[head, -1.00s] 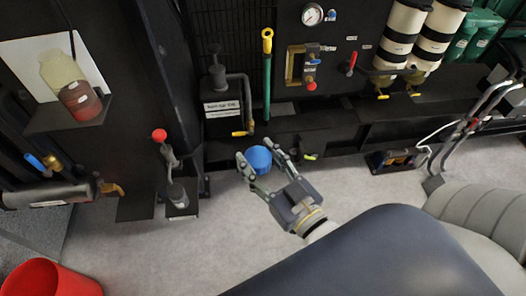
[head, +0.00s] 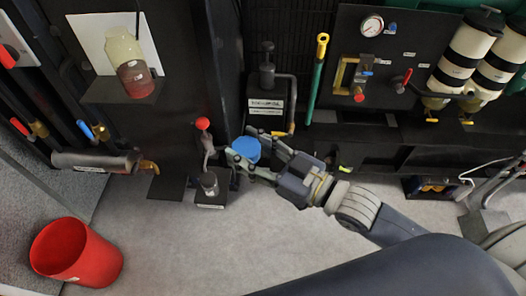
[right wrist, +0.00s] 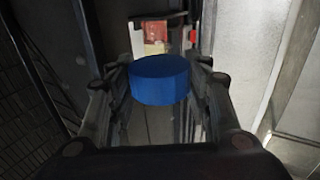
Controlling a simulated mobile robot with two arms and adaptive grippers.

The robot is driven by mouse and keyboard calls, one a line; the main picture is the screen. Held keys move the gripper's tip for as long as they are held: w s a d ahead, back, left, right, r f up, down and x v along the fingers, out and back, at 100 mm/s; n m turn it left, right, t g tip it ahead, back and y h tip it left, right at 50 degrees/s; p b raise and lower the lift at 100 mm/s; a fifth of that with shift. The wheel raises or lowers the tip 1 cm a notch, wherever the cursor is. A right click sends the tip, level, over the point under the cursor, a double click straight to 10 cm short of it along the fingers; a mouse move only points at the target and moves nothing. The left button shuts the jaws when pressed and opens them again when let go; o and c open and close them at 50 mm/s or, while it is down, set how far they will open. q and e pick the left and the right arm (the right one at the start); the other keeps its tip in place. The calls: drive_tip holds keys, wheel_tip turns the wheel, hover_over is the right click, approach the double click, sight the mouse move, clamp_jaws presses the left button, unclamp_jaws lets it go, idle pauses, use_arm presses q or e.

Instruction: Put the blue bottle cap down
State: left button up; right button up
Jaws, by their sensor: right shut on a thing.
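The blue bottle cap (head: 246,149) is held between the fingers of my right gripper (head: 252,158), which is shut on it. In the right wrist view the cap (right wrist: 159,80) sits upright between the two fingertips, its round top and side showing. In the head view the cap is near the red-knobbed lever, above the floor; its exact height is hard to tell. My left gripper is not in view.
A red bucket (head: 76,252) stands on the floor at lower left. A bottle of reddish liquid (head: 133,78) rests on a shelf at upper left. Grey floor is open below.

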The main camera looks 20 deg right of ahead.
drive_tip(key=w+a+r+n+g+y, duration=0.1)
drive_tip(key=w+a+n+g+y, duration=0.2)
drive_tip(key=a+n+g+y, duration=0.1)
drive_tip(key=shift+a+r+n+g, duration=0.3)
drive_tip(key=shift+a+r+g, duration=0.1)
drive_tip(key=shift+a+g, duration=0.5)
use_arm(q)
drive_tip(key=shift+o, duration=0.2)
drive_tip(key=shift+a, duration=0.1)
use_arm(e)
drive_tip(key=shift+a, duration=0.15)
